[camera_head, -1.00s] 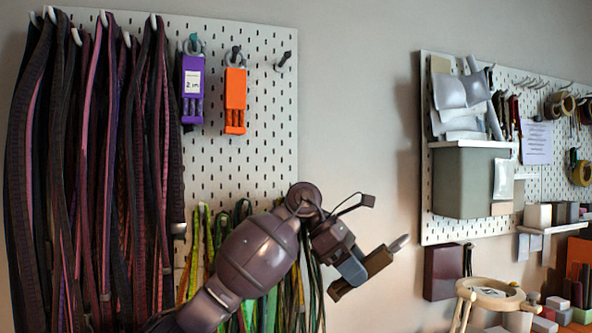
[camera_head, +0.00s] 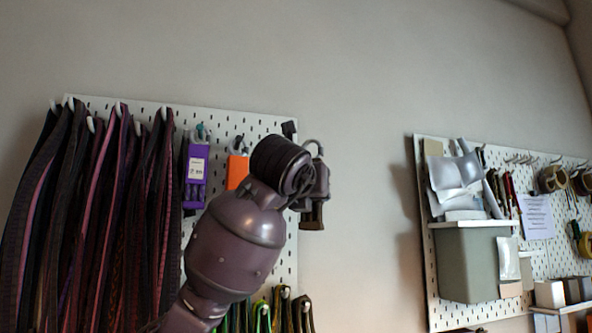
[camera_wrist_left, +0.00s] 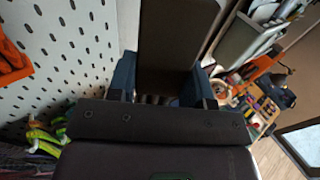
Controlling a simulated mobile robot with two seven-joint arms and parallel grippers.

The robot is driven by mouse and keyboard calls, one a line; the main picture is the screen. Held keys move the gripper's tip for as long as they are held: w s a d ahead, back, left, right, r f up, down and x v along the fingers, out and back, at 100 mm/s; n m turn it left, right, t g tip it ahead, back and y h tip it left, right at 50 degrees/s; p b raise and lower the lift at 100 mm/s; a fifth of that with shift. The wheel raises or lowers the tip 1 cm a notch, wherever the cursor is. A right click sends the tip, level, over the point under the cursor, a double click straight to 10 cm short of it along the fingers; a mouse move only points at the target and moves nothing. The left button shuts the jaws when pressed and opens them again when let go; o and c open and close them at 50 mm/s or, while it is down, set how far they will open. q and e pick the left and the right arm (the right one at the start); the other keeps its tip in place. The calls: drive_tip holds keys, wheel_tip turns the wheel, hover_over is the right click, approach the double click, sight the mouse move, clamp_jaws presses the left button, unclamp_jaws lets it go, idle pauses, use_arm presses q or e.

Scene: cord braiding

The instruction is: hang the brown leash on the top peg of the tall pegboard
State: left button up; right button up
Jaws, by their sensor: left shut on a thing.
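My left gripper (camera_head: 314,200) is at the right edge of the tall pegboard (camera_head: 230,118), just below its upper right corner. It is shut on a dark brown piece, which I take to be the brown leash (camera_head: 312,218); only a short part shows below the jaws. In the left wrist view the brown leash (camera_wrist_left: 178,45) is a wide dark band between the blue fingers. A dark peg (camera_head: 289,129) stands at the pegboard's upper right corner, just above my wrist. It appears empty. My right gripper is not in view.
Dark and purple straps (camera_head: 90,210) hang at the pegboard's left. A purple tool (camera_head: 196,178) and an orange tool (camera_head: 237,172) hang left of my arm. Green straps (camera_head: 263,315) hang below. A second pegboard (camera_head: 425,270) is at the right; bare wall lies between.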

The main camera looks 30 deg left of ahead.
use_arm(q)
wheel_tip(320, 180, up, 4)
drive_tip(key=s+a+y, duration=0.1)
drive_tip(key=s+a, duration=0.1)
drive_tip(key=w+a+f, duration=0.1)
drive_tip(key=w+a, duration=0.5)
drive_tip(key=a, duration=0.1)
drive_tip(key=shift+w+a+f+n, duration=0.25)
drive_tip(key=shift+a+n, duration=0.05)
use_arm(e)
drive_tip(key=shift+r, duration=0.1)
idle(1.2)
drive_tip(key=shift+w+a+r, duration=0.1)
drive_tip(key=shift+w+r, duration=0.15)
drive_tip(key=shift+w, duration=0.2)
